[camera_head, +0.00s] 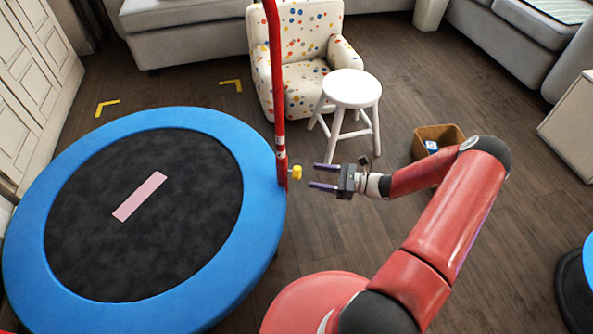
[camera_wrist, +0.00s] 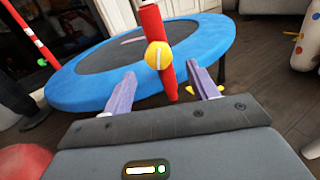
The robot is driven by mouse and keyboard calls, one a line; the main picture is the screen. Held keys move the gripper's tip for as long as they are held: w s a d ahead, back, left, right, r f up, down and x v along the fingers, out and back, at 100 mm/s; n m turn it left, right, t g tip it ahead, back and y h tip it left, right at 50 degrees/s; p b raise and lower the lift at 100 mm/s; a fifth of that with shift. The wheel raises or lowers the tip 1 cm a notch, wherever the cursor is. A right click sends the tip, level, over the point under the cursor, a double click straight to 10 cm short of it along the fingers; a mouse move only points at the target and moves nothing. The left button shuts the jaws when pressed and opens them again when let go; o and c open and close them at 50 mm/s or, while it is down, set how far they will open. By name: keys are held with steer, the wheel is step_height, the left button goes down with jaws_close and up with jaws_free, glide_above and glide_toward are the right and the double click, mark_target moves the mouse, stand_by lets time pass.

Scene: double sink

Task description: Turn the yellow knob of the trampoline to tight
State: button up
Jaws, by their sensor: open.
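The trampoline (camera_head: 225,165) has a blue rim and a black mat with a pink strip on it. Its red post (camera_head: 279,110) rises at the rim's right side. The yellow knob (camera_head: 296,172) sticks out from the post's right side, low down. In the wrist view the knob (camera_wrist: 158,55) is round with a pale bar across its face, roughly upright. My gripper (camera_head: 319,176) is open and points left at the knob, a short gap to its right. In the wrist view the knob appears between and beyond the two purple fingers (camera_wrist: 163,88). Nothing is between the fingers.
A white stool (camera_head: 352,88) and a spotted armchair (camera_head: 300,75) stand behind my gripper. A brown box (camera_head: 440,136) with a blue item lies beside my forearm. In the wrist view another red pole (camera_wrist: 33,40) stands at left. Open wooden floor lies around.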

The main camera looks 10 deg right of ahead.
mark_target(298, 172)
steer(key=x, duration=0.7)
steer(key=shift+a, duration=0.15)
steer(key=shift+c, duration=0.2)
steer(key=c, duration=1)
